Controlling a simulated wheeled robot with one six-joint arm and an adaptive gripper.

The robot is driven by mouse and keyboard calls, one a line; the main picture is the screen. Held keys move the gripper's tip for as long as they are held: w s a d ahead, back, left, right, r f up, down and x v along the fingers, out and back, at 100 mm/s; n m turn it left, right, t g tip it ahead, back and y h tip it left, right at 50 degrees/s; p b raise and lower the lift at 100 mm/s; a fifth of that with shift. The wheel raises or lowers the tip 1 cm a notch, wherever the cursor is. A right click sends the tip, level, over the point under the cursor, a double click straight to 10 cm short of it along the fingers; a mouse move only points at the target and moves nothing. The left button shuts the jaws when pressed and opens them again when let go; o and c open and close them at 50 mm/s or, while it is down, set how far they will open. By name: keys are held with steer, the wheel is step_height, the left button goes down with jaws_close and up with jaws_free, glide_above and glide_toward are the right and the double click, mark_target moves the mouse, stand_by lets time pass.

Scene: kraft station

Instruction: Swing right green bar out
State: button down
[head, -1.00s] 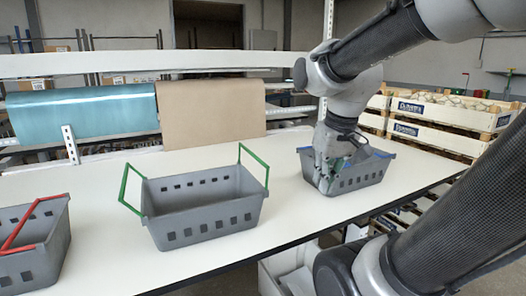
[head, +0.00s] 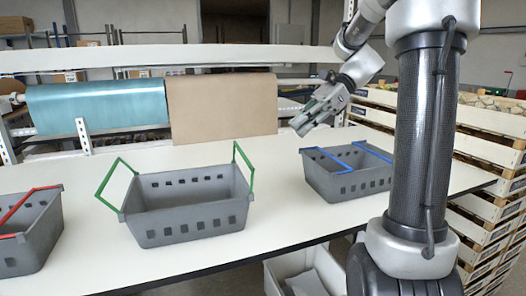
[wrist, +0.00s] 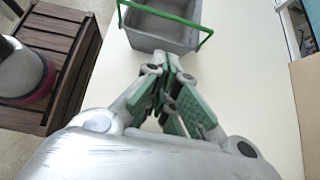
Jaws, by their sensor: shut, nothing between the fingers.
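A grey crate (head: 185,225) with two green bars stands on the white table, in the middle of the head view. Its right green bar (head: 245,165) stands up above the right end. Its left green bar (head: 107,187) stands up and leans outward at the left end. My gripper (head: 302,124) is shut and empty in the air, right of the right green bar and apart from it. In the wrist view, my fingertips (wrist: 166,66) point toward the grey crate (wrist: 160,43), and a green bar (wrist: 207,38) shows above its near end.
A grey crate with blue bars (head: 348,180) stands to the right, its bars lying across the top. A grey crate with a red bar (head: 35,240) stands at the left. Rolls of teal (head: 98,107) and brown paper (head: 222,106) lie behind. The table between the crates is clear.

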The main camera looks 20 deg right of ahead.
steer(key=shift+a+f, duration=0.1)
glide_toward(243, 154)
steer(key=shift+w+a+f, duration=0.7)
steer(key=shift+a+f, duration=0.85)
steer(key=shift+f, duration=1.75)
steer(key=shift+a+r, duration=0.1)
steer(key=shift+a+h, duration=0.1)
steer(key=shift+h, duration=0.3)
